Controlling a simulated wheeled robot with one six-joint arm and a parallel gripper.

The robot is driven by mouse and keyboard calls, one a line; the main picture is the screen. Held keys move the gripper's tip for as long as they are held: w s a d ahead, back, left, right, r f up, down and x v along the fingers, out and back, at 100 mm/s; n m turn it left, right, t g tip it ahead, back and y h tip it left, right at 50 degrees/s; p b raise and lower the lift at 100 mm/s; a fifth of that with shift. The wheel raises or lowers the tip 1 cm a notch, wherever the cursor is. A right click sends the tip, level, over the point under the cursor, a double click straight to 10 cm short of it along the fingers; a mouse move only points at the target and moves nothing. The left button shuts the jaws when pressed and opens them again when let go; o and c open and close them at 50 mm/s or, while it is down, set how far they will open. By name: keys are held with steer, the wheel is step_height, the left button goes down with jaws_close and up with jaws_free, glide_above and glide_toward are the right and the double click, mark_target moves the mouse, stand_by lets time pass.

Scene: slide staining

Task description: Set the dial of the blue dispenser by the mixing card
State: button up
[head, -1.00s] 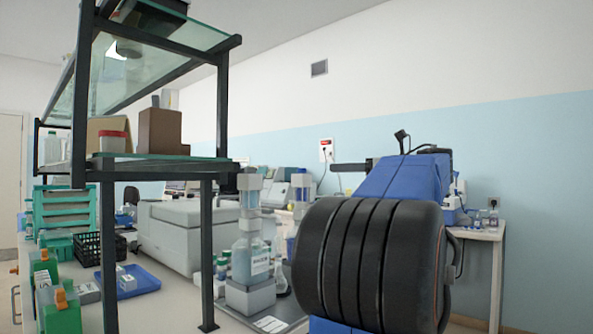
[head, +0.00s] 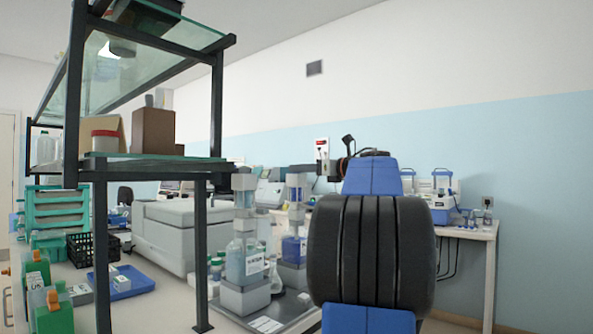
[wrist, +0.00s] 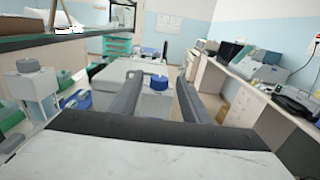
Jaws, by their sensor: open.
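The dispenser with blue liquid (head: 294,249) stands upright in the head view, left of my arm, on a dark tray. A second dispenser with paler liquid (head: 246,262) stands beside it, nearer the shelf frame. A small white card (head: 266,325) lies on the tray in front; I cannot read it or tell whether it is the mixing card. In the wrist view, my gripper (wrist: 158,80) is open and empty. A round blue knob-like part (wrist: 158,83) shows between the fingers, beyond them; I cannot tell whether it is the dial. My arm hides my gripper in the head view.
A dark shelf frame (head: 202,255) with glass shelves stands at left. A blue tray (head: 133,281) and black crate (head: 92,247) lie behind it. A white side table (head: 465,231) with blue-and-white devices is at right.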

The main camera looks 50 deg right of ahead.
steer(key=shift+w+a, duration=0.1)
steer(key=shift+w, duration=1.5)
steer(key=c, duration=1.1)
steer(key=shift+o, duration=0.2)
steer(key=shift+a+h, duration=0.1)
steer(key=shift+h, duration=0.2)
steer(key=m+h, duration=0.2)
steer(key=h, duration=0.1)
steer(key=shift+a+m, duration=0.1)
steer(key=shift+m, duration=0.2)
steer(key=shift+m+g+h, duration=0.5)
steer(key=shift+m+h, duration=0.4)
steer(key=shift+h, duration=0.55)
steer(key=shift+m+g+h, duration=0.5)
steer(key=shift+m+h, duration=0.4)
steer(key=shift+h, duration=0.55)
steer(key=shift+d+m+g+h, duration=0.2)
steer(key=shift+m+g+h, duration=0.35)
steer(key=shift+h, duration=0.25)
